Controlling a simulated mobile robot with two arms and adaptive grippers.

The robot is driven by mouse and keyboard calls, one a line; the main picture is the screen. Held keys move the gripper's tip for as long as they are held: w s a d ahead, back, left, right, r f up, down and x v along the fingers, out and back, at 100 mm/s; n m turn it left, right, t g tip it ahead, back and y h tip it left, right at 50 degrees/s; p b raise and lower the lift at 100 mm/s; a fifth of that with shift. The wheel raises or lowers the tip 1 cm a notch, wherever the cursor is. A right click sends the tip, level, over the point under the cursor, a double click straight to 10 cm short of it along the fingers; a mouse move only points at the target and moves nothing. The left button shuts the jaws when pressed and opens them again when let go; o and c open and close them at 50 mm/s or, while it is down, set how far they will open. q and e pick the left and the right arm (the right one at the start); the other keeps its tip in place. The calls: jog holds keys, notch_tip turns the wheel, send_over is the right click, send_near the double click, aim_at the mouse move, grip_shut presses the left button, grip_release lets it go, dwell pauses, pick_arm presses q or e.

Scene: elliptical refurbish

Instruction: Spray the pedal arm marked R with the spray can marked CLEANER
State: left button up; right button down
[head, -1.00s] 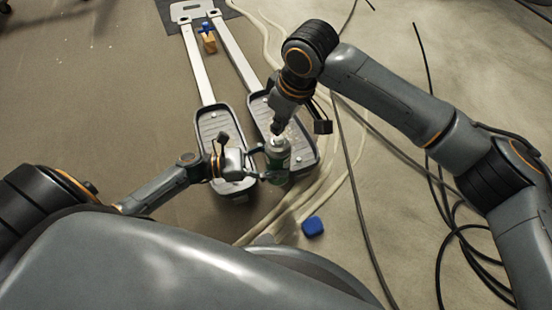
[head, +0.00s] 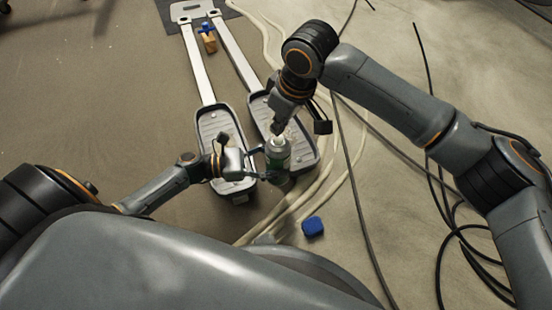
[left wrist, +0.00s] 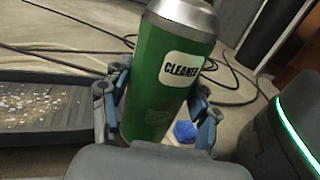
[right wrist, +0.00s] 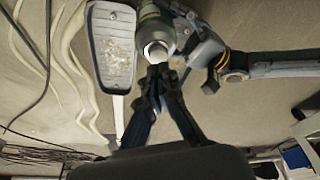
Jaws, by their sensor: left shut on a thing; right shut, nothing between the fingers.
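The green spray can (head: 277,157), with a white top, is upright in my left gripper (head: 264,177). The left wrist view shows CLEANER on the can's white label (left wrist: 182,69) and my fingers around its body. My right gripper (head: 278,128) is shut and empty, its fingertips right at the can's white top (right wrist: 155,50); I cannot tell whether they touch. Two pedal arms lie on the floor, the left (head: 199,65) and the right (head: 236,53), each with a grey pedal tray. The can is in front of the right pedal (head: 303,142), which bears pale flecks. No R mark is legible.
A wooden block with a blue piece (head: 208,40) sits between the pedal arms. Pale hoses run beside the right pedal, and black cables (head: 445,230) coil at right. Floor at left is clear.

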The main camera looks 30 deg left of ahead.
jog(key=shift+f, duration=0.25)
dwell(0.3)
pick_arm(q)
jog(key=shift+r, duration=0.1)
pick_arm(e)
jog(key=shift+f, duration=0.95)
pick_arm(q)
jog(key=shift+r, duration=0.1)
pick_arm(e)
jog(key=shift+r, duration=2.55)
jog(key=v, duration=1.2)
